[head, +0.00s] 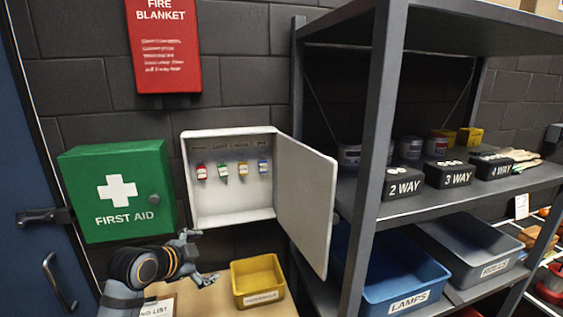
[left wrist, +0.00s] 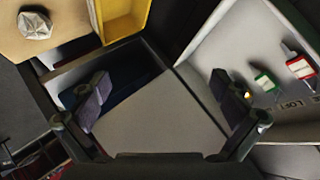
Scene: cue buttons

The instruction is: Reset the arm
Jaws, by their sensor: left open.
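My left gripper (head: 204,258) is at the lower left in the head view, in front of the wall. It is open, with its fingers spread and nothing between them. In the left wrist view its two fingers (left wrist: 165,98) stand wide apart in front of the pale door of the key cabinet. The key cabinet (head: 200,218) hangs above and right of the gripper, with its door (head: 303,205) swung open to the right. Several keys with coloured tags hang inside, including a red one (head: 202,172) and a green one (head: 223,171). My right gripper is not in view.
A yellow bin (head: 257,273) stands on a wooden surface right of the gripper. A green first aid box (head: 115,197) hangs at the left. A metal shelf (head: 376,150) with black switch boxes and a blue lamps bin (head: 392,284) fills the right.

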